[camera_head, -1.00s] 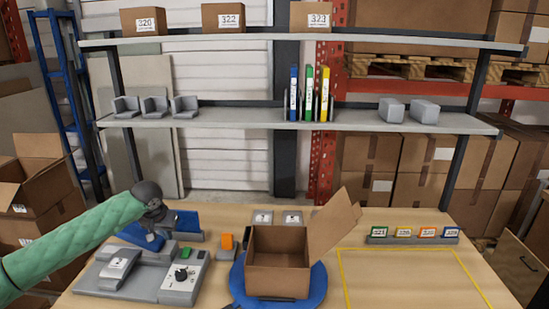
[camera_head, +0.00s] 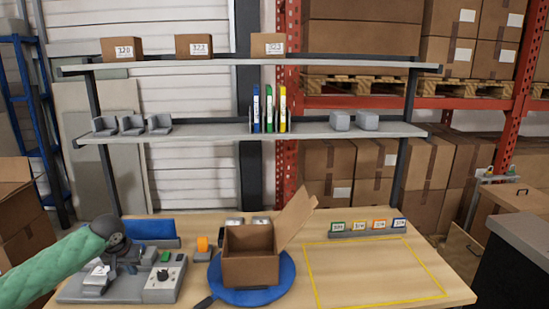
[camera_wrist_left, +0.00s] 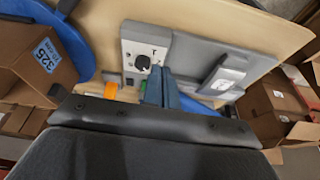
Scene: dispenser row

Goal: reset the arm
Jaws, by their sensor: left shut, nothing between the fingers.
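My left arm, in a green sleeve, comes in from the left in the head view. Its gripper (camera_head: 122,262) hangs over the grey device (camera_head: 165,286) at the left of the table. In the left wrist view the gripper's two fingers (camera_wrist_left: 163,86) are together with nothing between them, in front of the device's dial panel (camera_wrist_left: 141,52). The gripper partly hides the left part of the device in the head view. My right gripper is in neither view.
An open cardboard box (camera_head: 250,264) stands on a blue round plate (camera_head: 271,294). A yellow outlined area (camera_head: 375,270) on the right of the table is empty. A two-level shelf (camera_head: 210,137) stands behind. A dark counter (camera_head: 523,262) is at the right.

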